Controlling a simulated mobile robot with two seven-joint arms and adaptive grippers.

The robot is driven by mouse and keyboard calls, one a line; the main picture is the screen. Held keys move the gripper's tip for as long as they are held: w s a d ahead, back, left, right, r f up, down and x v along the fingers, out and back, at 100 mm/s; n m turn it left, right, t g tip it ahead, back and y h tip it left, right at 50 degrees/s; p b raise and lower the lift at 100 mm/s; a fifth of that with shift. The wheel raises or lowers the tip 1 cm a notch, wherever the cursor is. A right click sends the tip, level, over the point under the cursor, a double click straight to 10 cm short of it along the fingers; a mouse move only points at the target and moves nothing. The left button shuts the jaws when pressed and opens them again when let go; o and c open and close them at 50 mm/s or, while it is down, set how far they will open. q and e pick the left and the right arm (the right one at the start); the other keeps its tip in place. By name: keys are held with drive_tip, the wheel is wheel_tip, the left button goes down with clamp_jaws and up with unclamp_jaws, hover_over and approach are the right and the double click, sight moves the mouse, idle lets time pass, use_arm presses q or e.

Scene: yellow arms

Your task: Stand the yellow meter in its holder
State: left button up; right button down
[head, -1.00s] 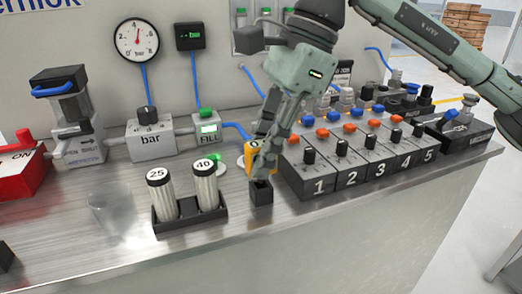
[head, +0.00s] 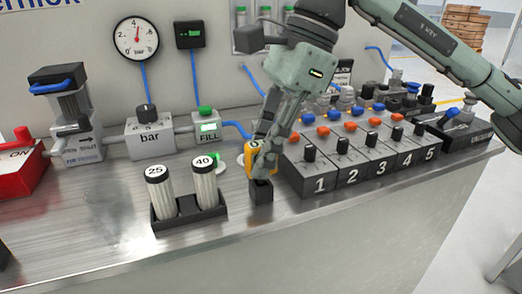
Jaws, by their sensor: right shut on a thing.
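My right gripper comes down from above and is shut on the meter. The small black holder (head: 261,193) stands on the metal bench just below the fingertips. The meter's lower end is close to the holder's top; the fingers hide whether it is inside, touching or just behind it. My left gripper is not in view.
Left of the holder, a black rack (head: 190,221) holds cylinders marked 25 and 40. A numbered valve block (head: 350,180) stands close on the right. A FILL box (head: 206,133) and a bar regulator (head: 150,137) stand behind.

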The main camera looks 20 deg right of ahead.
drive_tip(key=shift+f+b, duration=0.85)
drive_tip(key=shift+f, duration=0.05)
drive_tip(key=shift+r, duration=0.1)
drive_tip(key=c, duration=1.3)
unclamp_jaws()
wheel_tip(320, 180, up, 9)
drive_tip(key=p, duration=0.6)
